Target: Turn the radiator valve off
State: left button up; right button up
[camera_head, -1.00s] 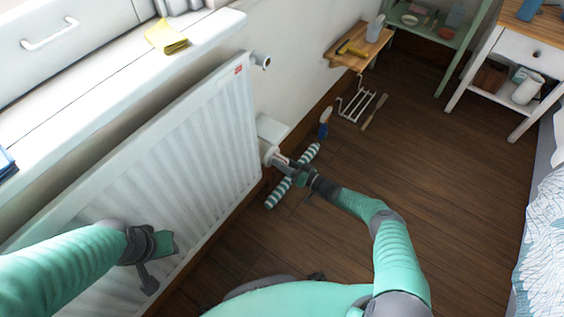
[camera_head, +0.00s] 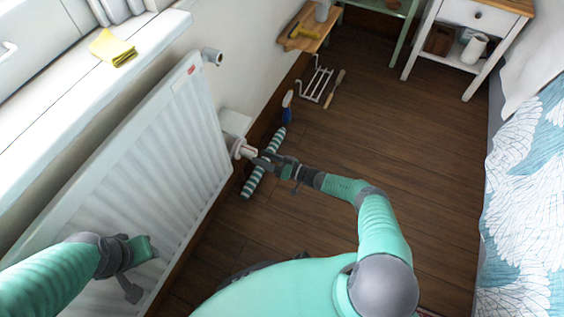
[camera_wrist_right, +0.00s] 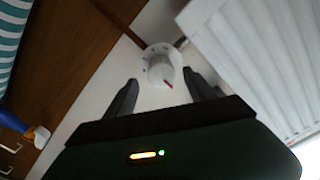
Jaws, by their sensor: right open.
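The white radiator (camera_head: 150,165) stands along the wall under the window sill. Its round white valve knob (camera_wrist_right: 160,66) shows in the right wrist view, with dial marks and a red mark on its lower right edge. In the head view the valve (camera_head: 238,147) is at the radiator's far lower end, partly hidden by my gripper. My right gripper (camera_wrist_right: 162,92) is open, its two dark fingers pointing at the knob, one on either side of its lower part; I cannot tell if they touch it. My left gripper (camera_head: 130,265) is in front of the radiator's near part; its opening is unclear.
A striped roll (camera_head: 264,162) lies on the floor beside the right gripper. A blue bottle (camera_head: 287,106) and a white rack (camera_head: 316,84) are beyond it. A yellow cloth (camera_head: 112,48) lies on the sill. A bed (camera_head: 525,190) is at right; the middle floor is clear.

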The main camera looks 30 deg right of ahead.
jog(key=p+v, duration=0.2)
jog(key=v, duration=0.9)
jog(key=shift+s, duration=0.15)
jog(key=shift+d, duration=0.15)
